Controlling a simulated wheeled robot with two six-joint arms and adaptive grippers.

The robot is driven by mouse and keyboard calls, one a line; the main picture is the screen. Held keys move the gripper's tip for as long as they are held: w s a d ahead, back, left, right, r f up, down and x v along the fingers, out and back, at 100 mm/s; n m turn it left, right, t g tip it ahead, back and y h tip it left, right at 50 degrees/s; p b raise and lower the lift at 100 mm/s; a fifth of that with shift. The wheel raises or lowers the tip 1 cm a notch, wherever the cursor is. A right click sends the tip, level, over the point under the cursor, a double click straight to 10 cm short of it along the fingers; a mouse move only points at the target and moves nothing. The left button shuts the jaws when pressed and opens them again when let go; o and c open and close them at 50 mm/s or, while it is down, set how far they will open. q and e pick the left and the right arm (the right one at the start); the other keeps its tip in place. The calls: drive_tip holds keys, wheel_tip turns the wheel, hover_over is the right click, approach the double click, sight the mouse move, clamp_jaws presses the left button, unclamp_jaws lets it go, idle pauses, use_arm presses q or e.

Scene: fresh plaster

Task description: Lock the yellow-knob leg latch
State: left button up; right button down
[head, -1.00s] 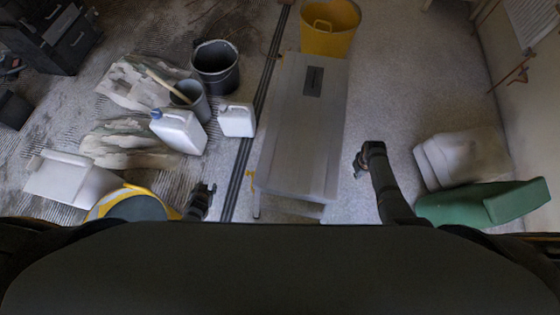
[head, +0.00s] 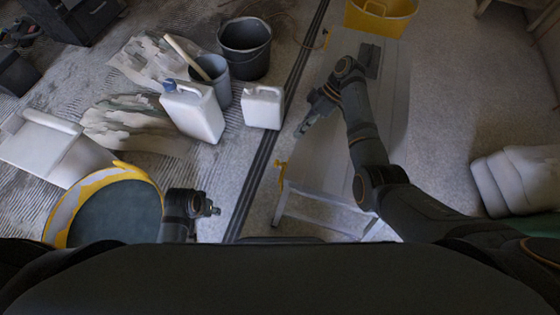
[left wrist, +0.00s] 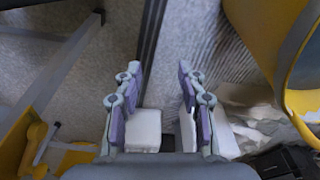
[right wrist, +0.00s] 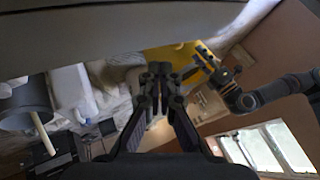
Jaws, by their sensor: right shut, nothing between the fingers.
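A grey platform bench (head: 325,165) stands on its legs in the head view. A yellow knob (head: 280,174) sits at its near left leg; a smaller yellow piece (head: 325,38) shows at its far left corner. Yellow parts beside a grey leg also show in the left wrist view (left wrist: 36,148). My right gripper (head: 304,128) is shut and empty, at the bench's left side, beyond the near yellow knob and apart from it. It shows closed in the right wrist view (right wrist: 164,75). My left gripper (head: 214,211) is open and empty, left of the bench.
White jugs (head: 194,110) (head: 263,107), a grey bucket with a stick (head: 214,78) and a black bucket (head: 246,55) stand left of the bench. A yellow-rimmed disc (head: 108,208) lies near my left arm. A yellow tub (head: 382,16) stands beyond the bench.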

use_arm(q)
drive_tip(key=shift+s, duration=0.25)
use_arm(e)
drive_tip(key=shift+r, duration=0.15)
use_arm(q)
drive_tip(key=r+b, duration=0.1)
drive_tip(key=r, duration=0.1)
drive_tip(key=d+r+b, duration=0.1)
drive_tip(key=r, duration=0.1)
drive_tip(key=shift+s+d, duration=0.15)
drive_tip(key=shift+d, duration=0.05)
use_arm(e)
drive_tip(key=x, duration=1)
drive_tip(key=shift+s+d, duration=0.1)
